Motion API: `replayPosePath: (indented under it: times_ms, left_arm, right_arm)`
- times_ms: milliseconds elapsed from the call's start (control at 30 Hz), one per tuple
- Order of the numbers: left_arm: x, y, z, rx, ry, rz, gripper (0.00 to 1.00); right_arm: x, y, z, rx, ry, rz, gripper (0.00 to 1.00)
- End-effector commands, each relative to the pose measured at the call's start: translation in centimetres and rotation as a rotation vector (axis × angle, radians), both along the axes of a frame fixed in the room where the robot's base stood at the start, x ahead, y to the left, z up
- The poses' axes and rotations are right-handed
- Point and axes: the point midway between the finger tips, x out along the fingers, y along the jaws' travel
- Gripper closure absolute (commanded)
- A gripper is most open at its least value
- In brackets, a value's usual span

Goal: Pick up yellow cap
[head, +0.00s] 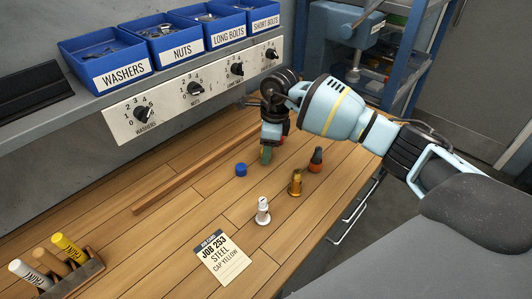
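My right gripper (271,146) points down over the back of the wooden bench. Its fingertips are small and partly hidden, so I cannot tell whether they are open or shut. A greenish piece (265,155) shows at the fingertips; I cannot tell whether it is a cap or part of the gripper. A small gold-yellow upright piece (295,184) stands on the bench to the right; I cannot make out a separate yellow cap on it. A blue cap (241,169) lies left of the gripper. A job card (222,262) reads "JOB 253 STEEL CAP YELLOW". My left gripper is not in view.
A white-silver upright piece (262,211) and a dark piece with an orange base (316,160) stand nearby. A wooden strip (190,175) runs along the back. A marker holder (77,275) is front left. Blue labelled bins (107,59) sit above dials. The bench's left middle is clear.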

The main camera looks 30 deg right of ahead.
Motion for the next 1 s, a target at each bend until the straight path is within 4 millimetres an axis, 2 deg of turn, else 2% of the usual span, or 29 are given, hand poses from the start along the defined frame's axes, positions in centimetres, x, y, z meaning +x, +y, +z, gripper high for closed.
replayPosePath:
  times_ms: [33, 300, 367, 767, 1000]
  left_arm:
    - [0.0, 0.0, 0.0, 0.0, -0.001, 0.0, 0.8]
    - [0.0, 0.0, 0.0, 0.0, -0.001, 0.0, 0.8]
    - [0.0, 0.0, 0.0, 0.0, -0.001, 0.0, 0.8]
    - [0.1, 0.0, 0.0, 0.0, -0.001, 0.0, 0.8]
    - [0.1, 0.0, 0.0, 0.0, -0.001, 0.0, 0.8]
  right_arm:
    - [0.0, 0.0, 0.0, 0.0, 0.0, 0.0, 0.53]
    - [0.0, 0.0, 0.1, 0.0, 0.0, 0.0, 0.89]
    - [0.0, 0.0, 0.1, 0.0, 0.0, 0.0, 0.95]
    - [0.1, -0.1, 0.7, 0.0, -0.002, 0.0, 0.95]
    - [0.1, -0.1, 3.4, 0.0, -0.004, -0.001, 0.95]
